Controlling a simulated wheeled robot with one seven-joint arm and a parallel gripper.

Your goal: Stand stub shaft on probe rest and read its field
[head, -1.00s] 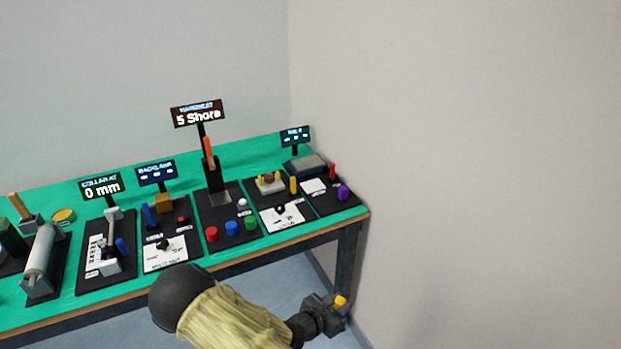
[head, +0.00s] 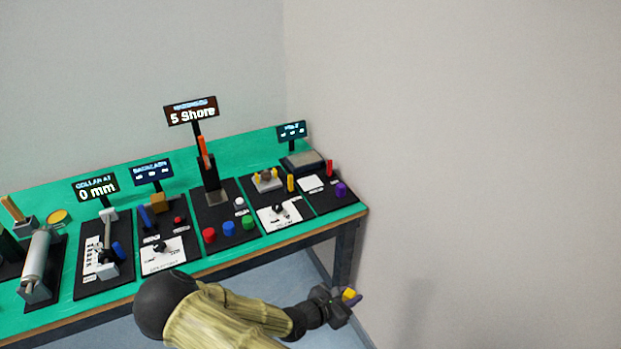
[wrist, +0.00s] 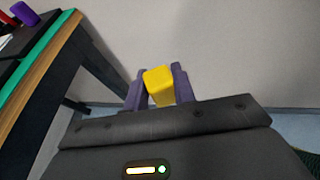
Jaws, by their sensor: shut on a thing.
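My gripper (head: 349,298) is off the table, in front of the bench's right end and low by the wall. It is shut on a yellow block (wrist: 158,86), seen between the two purple-grey fingers in the wrist view. The block also shows in the head view (head: 350,293). I cannot tell whether it is the stub shaft. No probe rest can be picked out for certain. The rightmost black board (head: 322,199) has a grey pad (head: 302,162), a red peg and a purple knob, with a small dark display (head: 291,131) behind.
The green bench (head: 110,280) carries several boards with knobs and buttons. One display (head: 191,111) reads "5 Shore", another (head: 97,188) "0 mm". A board with a yellow peg (head: 290,183) is left of the rightmost. The wall closes off the right side.

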